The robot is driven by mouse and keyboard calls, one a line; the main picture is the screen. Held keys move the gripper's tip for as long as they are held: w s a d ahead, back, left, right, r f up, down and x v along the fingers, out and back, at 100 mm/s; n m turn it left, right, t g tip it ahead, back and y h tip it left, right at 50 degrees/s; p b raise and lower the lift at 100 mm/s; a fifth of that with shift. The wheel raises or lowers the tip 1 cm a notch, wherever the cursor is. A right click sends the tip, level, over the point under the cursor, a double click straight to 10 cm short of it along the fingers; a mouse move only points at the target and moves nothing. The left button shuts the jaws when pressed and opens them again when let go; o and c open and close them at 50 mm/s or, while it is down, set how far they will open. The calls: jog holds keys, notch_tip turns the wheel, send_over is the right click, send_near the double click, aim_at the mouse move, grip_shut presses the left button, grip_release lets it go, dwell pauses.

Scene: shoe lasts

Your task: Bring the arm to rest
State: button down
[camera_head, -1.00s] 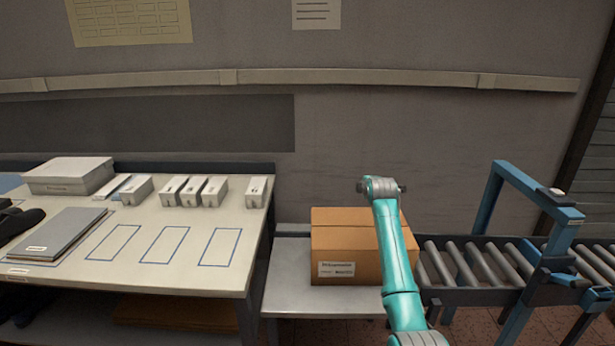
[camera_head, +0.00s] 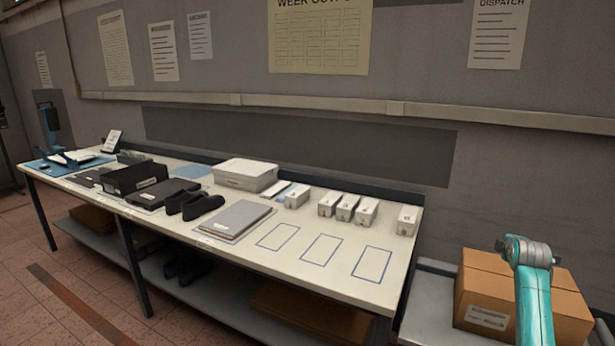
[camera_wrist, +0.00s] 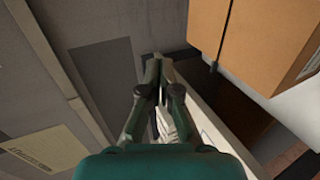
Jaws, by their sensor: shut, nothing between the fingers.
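My gripper (camera_wrist: 160,72) shows in the wrist view with its two dark fingers together and nothing between them. It points toward the grey wall, with the white boxes (camera_wrist: 172,125) partly hidden behind the fingers. In the head view my teal arm stands upright at the right, in front of a cardboard box. The gripper itself cannot be made out there.
The cardboard box (camera_head: 485,290) sits on a low grey table (camera_head: 428,318); it fills the upper right of the wrist view (camera_wrist: 270,40). A long white bench (camera_head: 300,272) holds several small white boxes, dark shoes (camera_head: 205,205) and a grey carton (camera_head: 246,175). Floor at left is open.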

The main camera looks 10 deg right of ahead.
jog(key=s+a+f+m+t+y, duration=0.1)
jog(key=s+a+f, duration=0.3)
jog(key=a+f, duration=0.6)
jog(key=s+a+f+m+y, duration=0.1)
jog(key=s+a+f, duration=0.4)
jog(key=a+f, duration=0.5)
jog(key=s+a+f+m+t+y, duration=0.1)
jog(key=s+a+f+m, duration=0.1)
jog(key=s+a+f, duration=0.6)
jog(key=s+a+f+m, duration=0.1)
jog(key=s+a+f, duration=0.2)
jog(key=s+a, duration=0.45)
jog(key=s+a+r+m+t+y, duration=0.15)
jog(key=s+a, duration=0.35)
jog(key=s, duration=0.7)
jog(key=s+a+r+m+g+y, duration=0.15)
jog(key=s+a, duration=0.35)
jog(key=s, duration=0.8)
jog(key=s+a+r+m+t+y, duration=0.1)
jog(key=s+a+r+m, duration=0.2)
jog(key=s+r, duration=1)
jog(key=s+a, duration=0.1)
jog(key=s, duration=0.1)
jog(key=shift+s+a+t, duration=0.25)
jog(key=shift+s+t, duration=0.05)
jog(key=shift+r, duration=0.1)
